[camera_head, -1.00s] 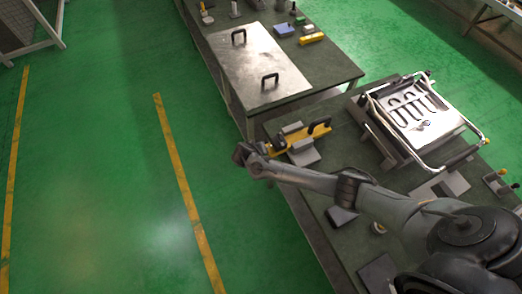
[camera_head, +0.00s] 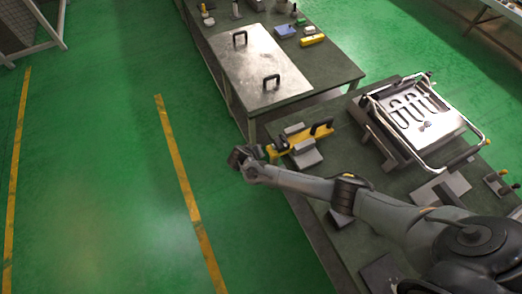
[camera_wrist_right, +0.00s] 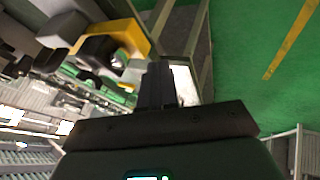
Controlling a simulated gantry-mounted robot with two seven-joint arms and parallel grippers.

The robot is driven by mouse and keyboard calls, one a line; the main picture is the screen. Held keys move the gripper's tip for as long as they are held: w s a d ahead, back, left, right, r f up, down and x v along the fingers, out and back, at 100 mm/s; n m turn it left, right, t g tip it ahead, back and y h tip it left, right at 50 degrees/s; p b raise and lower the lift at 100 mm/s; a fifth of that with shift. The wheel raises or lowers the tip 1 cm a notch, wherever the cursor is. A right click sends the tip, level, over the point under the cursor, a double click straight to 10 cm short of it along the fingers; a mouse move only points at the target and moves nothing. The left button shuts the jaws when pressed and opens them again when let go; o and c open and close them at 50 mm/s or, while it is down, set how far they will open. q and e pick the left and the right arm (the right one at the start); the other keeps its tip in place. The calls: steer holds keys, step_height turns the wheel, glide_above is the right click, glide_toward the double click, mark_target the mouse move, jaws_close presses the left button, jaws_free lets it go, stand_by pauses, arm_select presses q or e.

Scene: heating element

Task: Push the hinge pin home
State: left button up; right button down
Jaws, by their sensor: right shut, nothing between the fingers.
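The hinge pin cannot be made out for certain. A yellow fixture (camera_head: 291,143) with a black upright handle and grey blocks sits at the near left edge of the dark bench. It also shows in the right wrist view (camera_wrist_right: 133,36), with a dark round part that has a bright rim (camera_wrist_right: 118,57) at its near end. My right gripper (camera_head: 240,156) is just beyond the bench edge, left of the fixture's end. In the wrist view its fingers (camera_wrist_right: 158,88) are together and empty, pointing past the fixture's side. My left gripper is out of view.
A metal plate with two black handles (camera_head: 262,68) lies on the farther table. A silver frame unit with looped heating elements (camera_head: 415,112) stands on the near bench, right of the fixture. Green floor is clear to the left.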

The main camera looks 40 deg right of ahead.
steer(key=v, duration=0.8)
steer(key=shift+s+d+r, duration=0.15)
steer(key=shift+d+r, duration=0.05)
steer(key=shift+d, duration=0.05)
steer(key=s+a+f+g+y, duration=0.1)
steer(key=s+a+f+g, duration=0.1)
steer(key=s+f, duration=0.8)
steer(key=s+a+f+g+y, duration=0.1)
steer(key=s+a+y, duration=0.1)
steer(key=s+a, duration=0.35)
steer(key=s+a+g+y, duration=0.1)
steer(key=s+a, duration=0.1)
steer(key=s, duration=0.7)
steer(key=s+r+y, duration=0.3)
steer(key=s+r, duration=0.2)
steer(key=r, duration=0.1)
steer(key=w+d+r+n+t+p, duration=0.1)
steer(key=d+r+n+t+p, duration=0.1)
steer(key=r+p, duration=0.5)
steer(key=w+d+r+n+t+p, duration=0.2)
steer(key=r+p, duration=0.4)
steer(key=r, duration=1.3)
steer(key=shift+d+r+n+p, duration=0.4)
steer(key=shift+d+n, duration=0.1)
steer(key=shift+n, duration=0.5)
